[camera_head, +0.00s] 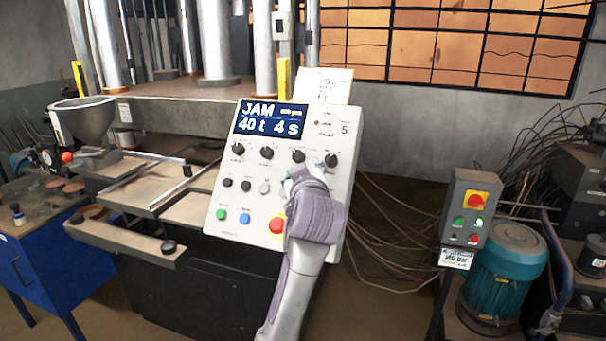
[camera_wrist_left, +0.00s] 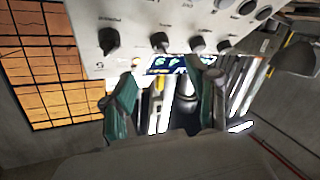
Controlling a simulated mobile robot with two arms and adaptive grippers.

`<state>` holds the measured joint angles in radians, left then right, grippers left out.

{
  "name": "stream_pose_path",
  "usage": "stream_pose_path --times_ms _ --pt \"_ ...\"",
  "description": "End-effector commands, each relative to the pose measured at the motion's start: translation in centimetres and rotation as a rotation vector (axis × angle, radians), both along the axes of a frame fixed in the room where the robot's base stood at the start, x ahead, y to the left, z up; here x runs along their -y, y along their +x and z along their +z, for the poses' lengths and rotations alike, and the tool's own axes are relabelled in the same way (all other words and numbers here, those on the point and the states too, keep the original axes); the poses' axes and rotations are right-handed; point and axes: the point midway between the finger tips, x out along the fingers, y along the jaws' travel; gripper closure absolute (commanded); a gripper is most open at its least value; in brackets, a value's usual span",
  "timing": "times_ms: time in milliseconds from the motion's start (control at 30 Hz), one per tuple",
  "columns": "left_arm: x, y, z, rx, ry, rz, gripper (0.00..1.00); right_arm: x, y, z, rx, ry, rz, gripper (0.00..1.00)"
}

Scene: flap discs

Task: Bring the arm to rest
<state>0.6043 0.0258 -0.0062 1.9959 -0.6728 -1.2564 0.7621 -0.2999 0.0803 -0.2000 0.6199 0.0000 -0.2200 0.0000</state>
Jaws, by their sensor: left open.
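My left arm reaches up from the bottom middle in the head view. Its gripper (camera_head: 299,178) is in front of the white control panel (camera_head: 225,200), just below the row of black knobs and largely hidden by my own wrist. In the left wrist view the two green-padded fingers of the gripper (camera_wrist_left: 165,82) stand apart with nothing between them. The panel (camera_wrist_left: 140,20) fills the top of that view, with knobs and part of the display. I cannot tell whether the fingers touch the panel. My right gripper is not in view.
The panel's display (camera_head: 270,119) reads "JAM 40 t 4 s". A red button (camera_head: 277,226) is beside my wrist. A large press (camera_head: 180,100) stands behind left, with a blue cabinet (camera_head: 35,260). A switch box (camera_head: 468,212) and teal motor (camera_head: 503,270) stand at right, with loose cables between.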

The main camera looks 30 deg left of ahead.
Motion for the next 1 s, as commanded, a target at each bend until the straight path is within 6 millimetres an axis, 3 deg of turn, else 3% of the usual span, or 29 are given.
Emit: stream_pose_path --times_ms 200,733,867,1000 --pt "0.7 -1.0 0.1 -0.001 0.001 0.001 0.41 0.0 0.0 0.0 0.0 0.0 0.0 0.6" --pt "0.8 -1.1 -0.6 -0.017 0.003 -0.005 0.41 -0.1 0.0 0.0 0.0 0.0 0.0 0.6" --pt "1.6 -1.9 -5.1 -0.128 0.017 -0.053 0.41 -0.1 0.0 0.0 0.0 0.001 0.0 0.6" --pt "3.5 -5.1 -14.0 -0.363 0.052 -0.171 0.41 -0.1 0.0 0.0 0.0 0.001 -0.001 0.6"
